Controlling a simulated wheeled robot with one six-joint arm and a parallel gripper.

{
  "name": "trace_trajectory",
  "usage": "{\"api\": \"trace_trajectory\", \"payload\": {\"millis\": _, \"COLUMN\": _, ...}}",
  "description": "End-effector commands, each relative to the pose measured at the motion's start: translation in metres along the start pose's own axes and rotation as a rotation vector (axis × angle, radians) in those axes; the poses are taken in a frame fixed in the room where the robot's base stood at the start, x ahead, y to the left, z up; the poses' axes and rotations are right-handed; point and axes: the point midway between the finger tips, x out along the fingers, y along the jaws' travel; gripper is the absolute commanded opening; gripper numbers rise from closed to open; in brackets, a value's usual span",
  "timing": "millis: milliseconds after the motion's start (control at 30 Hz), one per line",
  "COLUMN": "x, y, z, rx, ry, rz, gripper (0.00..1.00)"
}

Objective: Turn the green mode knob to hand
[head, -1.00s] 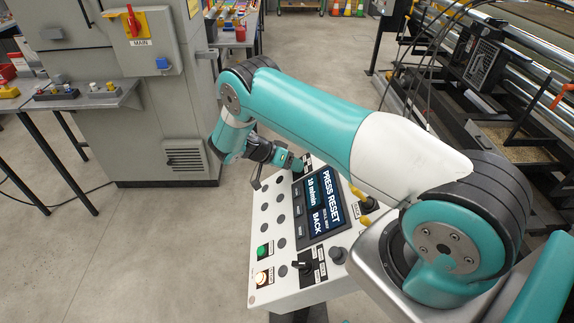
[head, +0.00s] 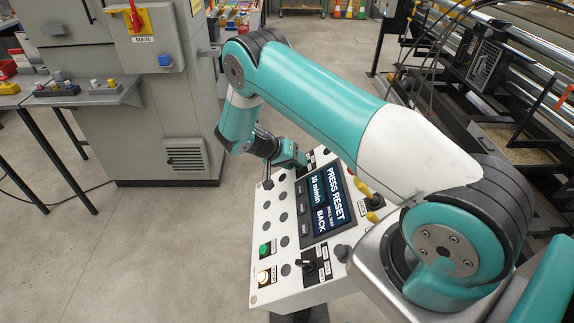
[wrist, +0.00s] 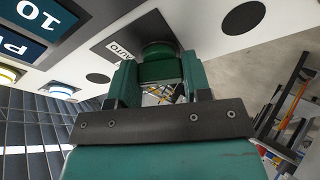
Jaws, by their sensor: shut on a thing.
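The green mode knob (wrist: 160,66) stands on a dark plate on the panel in the wrist view, with an AUTO label (wrist: 118,51) beside it. My gripper (wrist: 160,72) is shut on the knob, one finger on each side. Which way the knob points is hard to tell, and no HAND label is readable. In the head view my gripper (head: 297,162) is at the far end of the white control panel (head: 262,214) and hides the knob.
The panel's screen (head: 321,203) reads PRESS RESET, 10 m/min and BACK. A black selector (head: 309,265), a green button (head: 265,250) and a lit button (head: 264,276) sit at its near end. A grey cabinet (head: 165,110) stands behind; open floor lies left.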

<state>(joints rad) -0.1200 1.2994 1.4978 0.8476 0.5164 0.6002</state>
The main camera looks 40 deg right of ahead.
Motion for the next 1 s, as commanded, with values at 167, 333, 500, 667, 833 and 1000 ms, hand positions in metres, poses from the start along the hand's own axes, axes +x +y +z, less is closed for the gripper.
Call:
{"api": "trace_trajectory", "payload": {"millis": 167, "x": 0.0011, "y": 0.0016, "z": 0.0019, "rx": -0.163, "ry": -0.006, "rz": -0.037, "gripper": 0.21}}
{"api": "trace_trajectory", "payload": {"millis": 333, "x": 0.0016, "y": 0.0029, "z": 0.0017, "rx": -0.32, "ry": -0.007, "rz": -0.076, "gripper": 0.21}}
{"api": "trace_trajectory", "payload": {"millis": 500, "x": 0.0016, "y": 0.0035, "z": 0.0014, "rx": -0.476, "ry": -0.007, "rz": -0.117, "gripper": 0.21}}
{"api": "trace_trajectory", "payload": {"millis": 667, "x": 0.0016, "y": 0.0044, "z": 0.0007, "rx": -0.621, "ry": -0.008, "rz": -0.154, "gripper": 0.21}}
{"api": "trace_trajectory", "payload": {"millis": 833, "x": 0.0016, "y": 0.0048, "z": 0.0005, "rx": -0.772, "ry": -0.008, "rz": -0.193, "gripper": 0.21}}
{"api": "trace_trajectory", "payload": {"millis": 1000, "x": 0.0018, "y": 0.0051, "z": 0.0002, "rx": -0.902, "ry": -0.009, "rz": -0.226, "gripper": 0.21}}
